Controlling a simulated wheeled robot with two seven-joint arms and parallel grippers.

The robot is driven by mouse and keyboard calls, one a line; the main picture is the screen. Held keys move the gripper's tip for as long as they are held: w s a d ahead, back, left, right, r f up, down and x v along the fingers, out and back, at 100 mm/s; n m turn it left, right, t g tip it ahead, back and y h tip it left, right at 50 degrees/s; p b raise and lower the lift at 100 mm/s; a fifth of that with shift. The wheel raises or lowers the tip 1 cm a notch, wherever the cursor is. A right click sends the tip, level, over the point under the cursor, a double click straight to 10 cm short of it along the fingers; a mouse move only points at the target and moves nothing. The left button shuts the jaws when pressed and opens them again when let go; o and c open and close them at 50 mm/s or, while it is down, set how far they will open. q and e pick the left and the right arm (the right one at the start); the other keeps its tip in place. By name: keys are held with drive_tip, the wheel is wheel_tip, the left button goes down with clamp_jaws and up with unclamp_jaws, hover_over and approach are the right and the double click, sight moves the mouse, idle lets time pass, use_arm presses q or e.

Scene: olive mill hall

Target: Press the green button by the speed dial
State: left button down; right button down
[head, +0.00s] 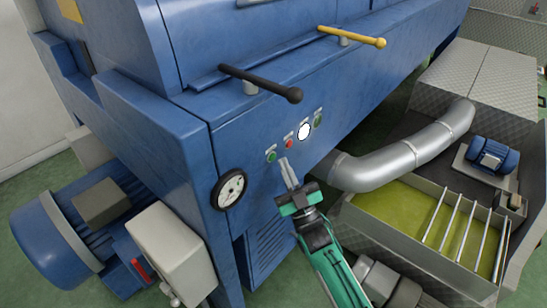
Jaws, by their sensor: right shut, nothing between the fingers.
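A row of small round controls is on the blue machine's front panel. A green button (271,156) is at its left end, nearest the large round dial (229,190) with a white face and black rim. A red button (289,143), a bright white disc (304,131) and a second green button (318,121) follow to the right. My right gripper (287,165) is shut and empty, its fingertips just below the red button and right of the left green button. I cannot tell if they touch the panel. My left gripper is out of view.
A black-handled lever (262,83) and a yellow-handled lever (352,37) stick out above the controls. A silver pipe (400,160) and an open tank of yellow-green liquid (405,222) are to the right. A blue motor (75,230) stands at lower left.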

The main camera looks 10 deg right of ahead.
drive_tip(key=shift+w+a, duration=0.25)
drive_tip(key=shift+w, duration=0.1)
drive_tip(key=shift+w+a, duration=0.25)
idle(0.9)
idle(0.3)
drive_tip(key=shift+s+d, duration=0.5)
drive_tip(key=shift+s, duration=0.1)
drive_tip(key=shift+s, duration=0.1)
drive_tip(key=s+d, duration=0.1)
drive_tip(key=s, duration=0.1)
drive_tip(key=s+d+p, duration=0.1)
drive_tip(key=d, duration=0.1)
drive_tip(key=shift+s+p, duration=0.3)
drive_tip(key=shift+s, duration=0.1)
